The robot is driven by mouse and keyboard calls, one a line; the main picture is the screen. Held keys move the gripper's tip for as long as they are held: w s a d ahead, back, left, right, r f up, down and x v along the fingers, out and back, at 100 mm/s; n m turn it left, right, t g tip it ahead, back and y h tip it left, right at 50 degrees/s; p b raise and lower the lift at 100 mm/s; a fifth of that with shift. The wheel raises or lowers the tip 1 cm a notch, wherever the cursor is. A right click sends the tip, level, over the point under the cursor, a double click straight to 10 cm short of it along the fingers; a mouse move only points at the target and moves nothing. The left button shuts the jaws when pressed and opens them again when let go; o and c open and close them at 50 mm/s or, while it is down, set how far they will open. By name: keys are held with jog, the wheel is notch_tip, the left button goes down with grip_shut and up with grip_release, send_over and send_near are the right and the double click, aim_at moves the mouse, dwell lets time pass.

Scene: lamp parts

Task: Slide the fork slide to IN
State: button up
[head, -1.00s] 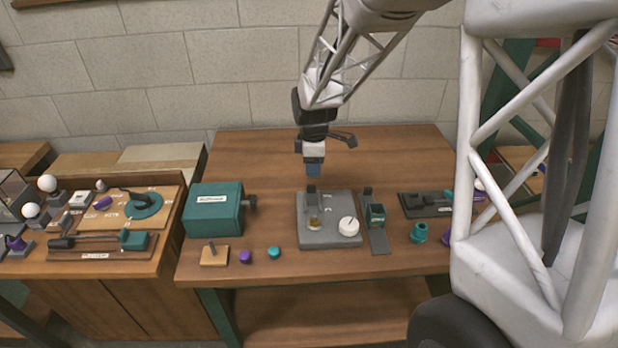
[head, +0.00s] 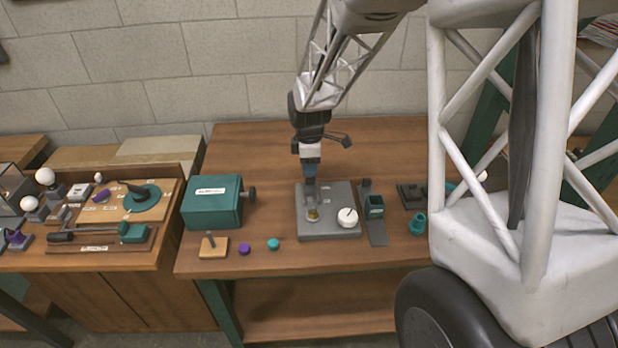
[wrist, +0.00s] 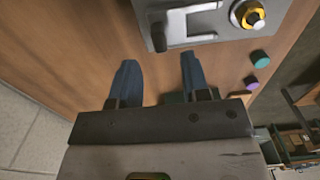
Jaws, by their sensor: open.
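My gripper (head: 310,172) is just above and behind the dark tab. In the wrist view my gripper (wrist: 160,76) is open and empty, its blue fingers apart. The dark tab (wrist: 158,37) there lies ahead of the gap, beside a slot in the plate (wrist: 207,21).
A teal box (head: 212,203) with a side knob stands left of the plate. A dark rail with a green block (head: 376,205) lies close on its right. A purple cap (head: 244,249) and a teal cap (head: 273,244) sit in front. The bench behind is clear.

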aim_at(311, 190)
jog(key=shift+f, duration=2.6)
grip_shut()
